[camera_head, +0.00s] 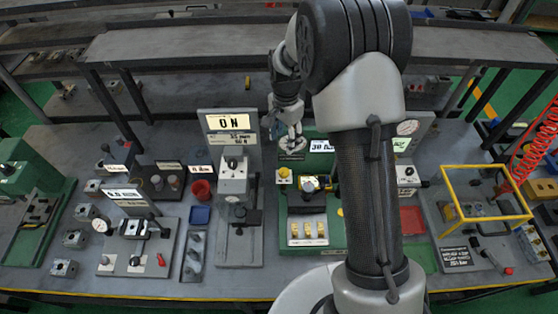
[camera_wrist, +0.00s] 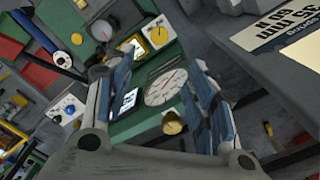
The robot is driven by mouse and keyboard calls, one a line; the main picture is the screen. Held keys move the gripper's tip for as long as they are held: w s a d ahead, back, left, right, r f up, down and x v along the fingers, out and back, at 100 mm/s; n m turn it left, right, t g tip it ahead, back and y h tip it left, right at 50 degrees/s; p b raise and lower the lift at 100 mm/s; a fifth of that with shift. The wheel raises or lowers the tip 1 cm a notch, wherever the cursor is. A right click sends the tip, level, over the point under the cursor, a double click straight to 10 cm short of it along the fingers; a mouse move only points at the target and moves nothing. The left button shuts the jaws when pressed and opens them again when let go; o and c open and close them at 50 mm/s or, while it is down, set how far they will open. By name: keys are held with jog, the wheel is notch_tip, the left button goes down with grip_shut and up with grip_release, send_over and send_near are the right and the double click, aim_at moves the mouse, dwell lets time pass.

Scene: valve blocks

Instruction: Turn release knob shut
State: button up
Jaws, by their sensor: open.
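No label reading "release" is legible, so I cannot tell for certain which knob it is. A yellow round knob on a white plate (camera_wrist: 158,36) shows at the top of the wrist view; a yellow knob (camera_head: 283,172) also stands on the green panel in the head view. A second yellow knob (camera_wrist: 172,122) sits below the white dial gauge (camera_wrist: 167,87) in the wrist view. My gripper (camera_wrist: 148,82) is open and empty, its blue-padded fingers on either side of the gauge. In the head view my gripper (camera_head: 285,122) hangs above the back of the green station.
A yellow frame (camera_head: 487,170) stands at the right. Red and blue trays and several fixtures crowd the bench. A shelf (camera_head: 190,48) runs behind.

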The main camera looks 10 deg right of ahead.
aim_at(284, 171)
notch_tip(284, 171, down, 17)
jog(key=shift+r, duration=0.2)
dwell(0.3)
jog(key=c, duration=1.1)
